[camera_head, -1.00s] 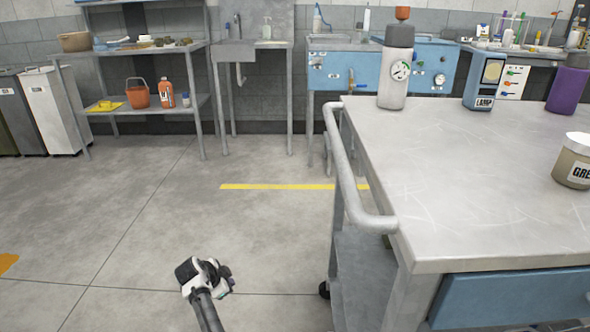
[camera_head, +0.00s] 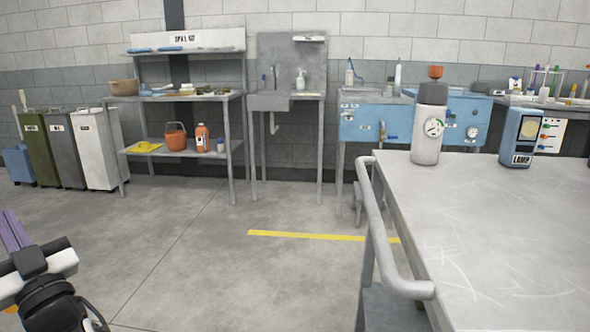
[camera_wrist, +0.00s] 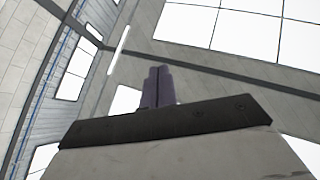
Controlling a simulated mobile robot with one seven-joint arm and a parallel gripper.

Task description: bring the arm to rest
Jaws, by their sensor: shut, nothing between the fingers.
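My gripper is at the lower left of the head view, raised above the floor, with its purple-grey fingers (camera_head: 14,230) pointing up. In the wrist view the two fingers (camera_wrist: 158,88) stand side by side, closed against each other with nothing between them. Behind them the wrist view shows only ceiling, skylights and upper walls. The arm is clear of the cart and of the furniture. The rest of my arm is cut off by the picture's lower left edge.
A metal cart (camera_head: 480,245) with a tubular handle (camera_head: 376,235) fills the right, bearing a grey bottle (camera_head: 428,125) and a lamp box (camera_head: 520,137). Shelving (camera_head: 185,98), a sink (camera_head: 284,101) and bins (camera_head: 98,150) line the back wall. Open floor (camera_head: 215,265) lies between.

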